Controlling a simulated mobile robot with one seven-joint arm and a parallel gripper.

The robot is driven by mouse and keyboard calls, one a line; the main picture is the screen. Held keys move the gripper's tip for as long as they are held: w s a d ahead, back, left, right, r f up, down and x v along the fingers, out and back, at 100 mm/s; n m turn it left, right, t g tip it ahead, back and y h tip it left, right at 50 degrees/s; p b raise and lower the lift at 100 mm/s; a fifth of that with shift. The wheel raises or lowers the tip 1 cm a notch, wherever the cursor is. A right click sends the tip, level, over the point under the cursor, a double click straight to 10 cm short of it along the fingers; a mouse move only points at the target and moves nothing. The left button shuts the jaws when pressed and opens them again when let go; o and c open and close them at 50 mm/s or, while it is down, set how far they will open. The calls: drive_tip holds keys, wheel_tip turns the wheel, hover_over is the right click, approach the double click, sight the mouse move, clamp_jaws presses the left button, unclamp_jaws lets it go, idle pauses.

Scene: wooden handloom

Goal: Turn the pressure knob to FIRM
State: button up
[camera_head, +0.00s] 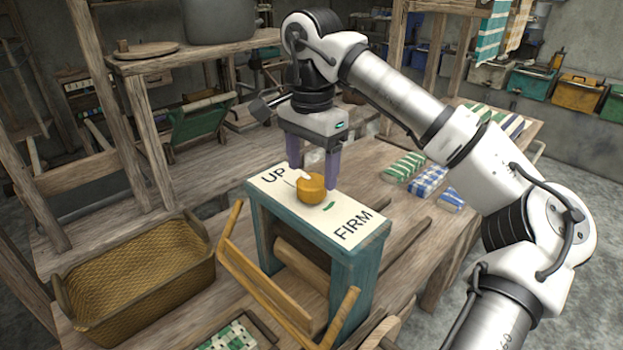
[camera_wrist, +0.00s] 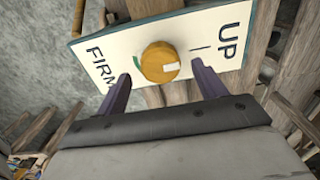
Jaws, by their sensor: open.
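The pressure knob (camera_head: 311,188) is a round orange-yellow knob on a white panel (camera_head: 345,212) lettered UP and FIRM, on top of a teal wooden stand (camera_head: 357,270). In the wrist view the knob (camera_wrist: 158,64) carries a white mark on its side towards UP, near a dark line on the panel. A green mark lies on the FIRM side, partly hidden by the knob. My gripper (camera_head: 313,178) points down over the panel, open, with one purple finger on either side of the knob. In the wrist view both fingers of my gripper (camera_wrist: 161,72) look apart from the knob.
A woven basket (camera_head: 135,280) stands at the left. A wooden bar frame (camera_head: 265,280) is in front of the stand. Folded checked cloths (camera_head: 428,180) lie on the table to the right. A wooden shelf with a grey pot (camera_head: 218,20) stands behind left.

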sight(311, 181)
drive_tip(key=shift+f, duration=1.75)
drive_tip(key=c, duration=1)
drive_tip(key=shift+o, duration=0.2)
